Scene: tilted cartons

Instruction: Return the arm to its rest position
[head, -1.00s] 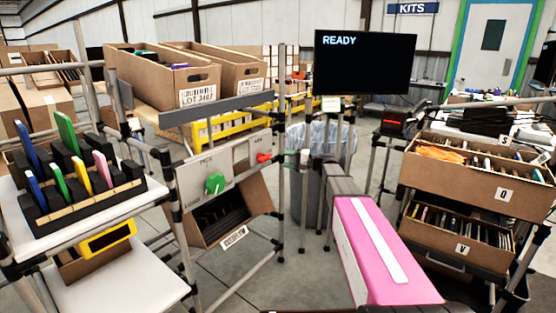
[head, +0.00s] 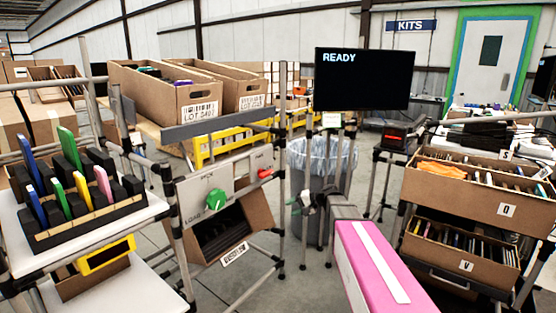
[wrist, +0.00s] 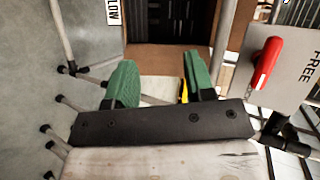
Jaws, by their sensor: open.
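My gripper (head: 300,201) is in the middle of the head view, in front of the grey bin and to the right of the panel with the green knob. In the wrist view its two green fingers (wrist: 160,82) stand well apart, with nothing seen gripped between them. My pink arm link with a white stripe reaches in from the bottom of the head view. A red lever (head: 265,174) on the panel is to the left of my gripper; it also shows in the wrist view (wrist: 267,62), at the right, beside the word FREE.
The panel has a green knob (head: 216,199), with a tilted carton (head: 258,205) below it. A bin (head: 312,165) stands behind my gripper. A slotted black rack (head: 88,220) is at the left. The screen (head: 362,80) reads READY.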

